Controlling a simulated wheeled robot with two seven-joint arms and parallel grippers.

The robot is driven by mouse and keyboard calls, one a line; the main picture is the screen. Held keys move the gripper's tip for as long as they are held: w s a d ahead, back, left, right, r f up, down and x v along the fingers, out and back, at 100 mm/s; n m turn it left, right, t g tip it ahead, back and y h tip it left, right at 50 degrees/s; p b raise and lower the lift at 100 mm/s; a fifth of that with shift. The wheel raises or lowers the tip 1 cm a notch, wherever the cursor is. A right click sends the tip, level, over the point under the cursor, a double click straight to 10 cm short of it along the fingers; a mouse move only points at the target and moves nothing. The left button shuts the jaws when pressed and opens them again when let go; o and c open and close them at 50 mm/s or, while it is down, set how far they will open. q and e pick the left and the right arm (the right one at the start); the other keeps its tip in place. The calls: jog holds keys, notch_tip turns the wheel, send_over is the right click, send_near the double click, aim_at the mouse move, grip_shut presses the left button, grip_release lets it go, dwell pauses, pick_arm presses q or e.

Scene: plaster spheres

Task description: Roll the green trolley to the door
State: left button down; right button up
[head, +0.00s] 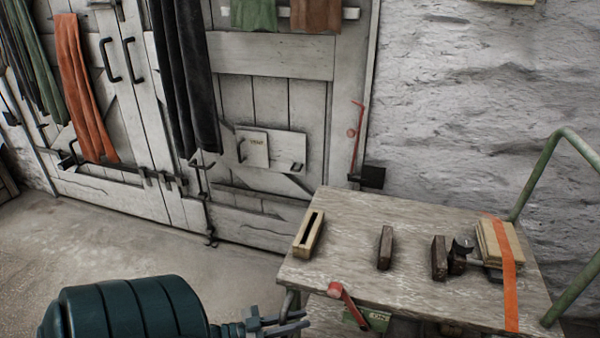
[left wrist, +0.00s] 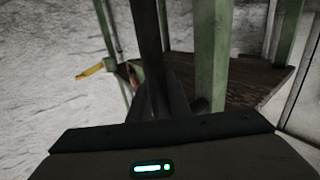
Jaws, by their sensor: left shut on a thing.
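The green trolley (head: 345,212) stands at the lower right in the head view, with a worn wooden top and a green tube handle at its right end. The whitewashed plank door (head: 270,95) is behind it, beyond its far left corner. My left gripper (head: 290,322) is at the trolley's near left corner, shut on a part of its frame below the top. In the left wrist view, the trolley's green posts (left wrist: 211,65) and a dark lower shelf (left wrist: 262,82) show; the exact grip is partly hidden. My right gripper is not in view.
On the trolley top lie a slotted wooden block (head: 309,236), dark blocks (head: 385,248) and stacked boards (head: 488,243) under an orange strap (head: 507,265). Cloths (head: 82,90) hang on the doors. A rough stone wall (head: 480,90) is behind the trolley. Bare floor (head: 130,235) lies to the left.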

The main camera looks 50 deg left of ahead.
pick_arm(q)
jog(key=shift+a, duration=0.15)
jog(key=c, duration=1.6)
grip_release()
jog(key=shift+s+a, duration=0.1)
jog(key=shift+s, duration=0.05)
jog(key=shift+c, duration=0.2)
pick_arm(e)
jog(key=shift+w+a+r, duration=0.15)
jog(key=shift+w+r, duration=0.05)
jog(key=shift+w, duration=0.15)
pick_arm(q)
jog(key=v, duration=1.7)
jog(key=shift+s+b, duration=0.3)
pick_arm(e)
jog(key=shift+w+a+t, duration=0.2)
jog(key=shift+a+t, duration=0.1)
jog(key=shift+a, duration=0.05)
pick_arm(q)
jog(key=shift+a, duration=0.1)
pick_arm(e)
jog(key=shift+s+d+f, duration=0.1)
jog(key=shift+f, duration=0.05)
